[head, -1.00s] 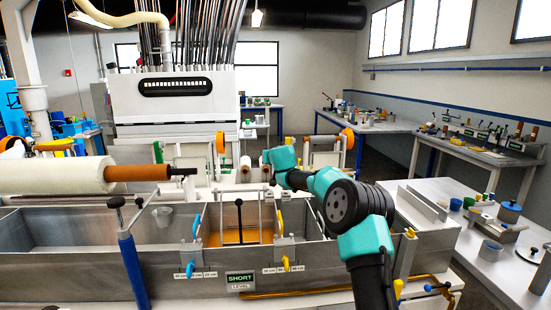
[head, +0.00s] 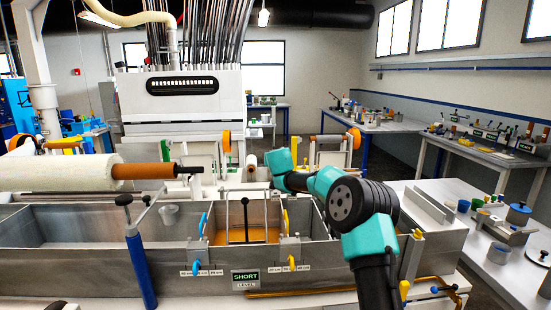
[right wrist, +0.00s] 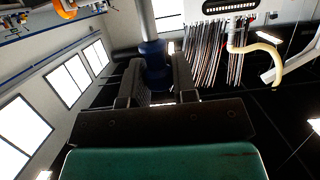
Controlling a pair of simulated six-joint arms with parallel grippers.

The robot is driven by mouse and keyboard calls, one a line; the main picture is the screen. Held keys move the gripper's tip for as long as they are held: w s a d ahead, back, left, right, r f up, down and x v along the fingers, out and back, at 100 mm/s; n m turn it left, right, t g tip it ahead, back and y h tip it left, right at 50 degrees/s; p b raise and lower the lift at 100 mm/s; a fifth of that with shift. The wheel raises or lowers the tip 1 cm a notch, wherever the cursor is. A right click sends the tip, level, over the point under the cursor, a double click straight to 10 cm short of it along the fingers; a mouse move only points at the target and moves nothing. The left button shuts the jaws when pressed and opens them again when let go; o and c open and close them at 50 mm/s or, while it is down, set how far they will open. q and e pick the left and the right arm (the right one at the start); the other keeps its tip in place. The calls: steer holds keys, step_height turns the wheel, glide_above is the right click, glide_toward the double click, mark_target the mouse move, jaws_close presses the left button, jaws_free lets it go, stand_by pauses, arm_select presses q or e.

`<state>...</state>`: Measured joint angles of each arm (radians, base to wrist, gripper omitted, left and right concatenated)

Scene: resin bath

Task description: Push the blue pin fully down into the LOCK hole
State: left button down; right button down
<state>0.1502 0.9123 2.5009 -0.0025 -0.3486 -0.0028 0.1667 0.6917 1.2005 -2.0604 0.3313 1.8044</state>
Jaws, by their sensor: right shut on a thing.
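In the right wrist view my right gripper (right wrist: 153,82) is shut on a dark blue rounded thing (right wrist: 153,54) with a grey shaft. I cannot tell for certain whether this is the pin. In the head view my right gripper (head: 269,159) is small, dark and partly hidden beyond my teal wrist, above the tank's far side. Two blue handle-like pieces show at the left divider, an upper one (head: 203,224) and a lower one (head: 196,267). I can make out no hole marked LOCK. My left gripper is not in view.
The metal tank (head: 90,257) spans the front, with amber liquid (head: 262,233) in its middle bay. A SHORT LEVEL sign (head: 245,280) is on its front. A blue post (head: 140,265) with a black knob stands before it. A white roll (head: 60,172) lies at left.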

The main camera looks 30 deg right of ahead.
steer(key=shift+f, duration=2.45)
steer(key=shift+f, duration=2.5)
steer(key=c, duration=0.8)
jaws_free()
steer(key=v, duration=1.7)
steer(key=shift+s+a+r, duration=0.1)
steer(key=shift+s+a, duration=0.05)
steer(key=shift+a, duration=0.1)
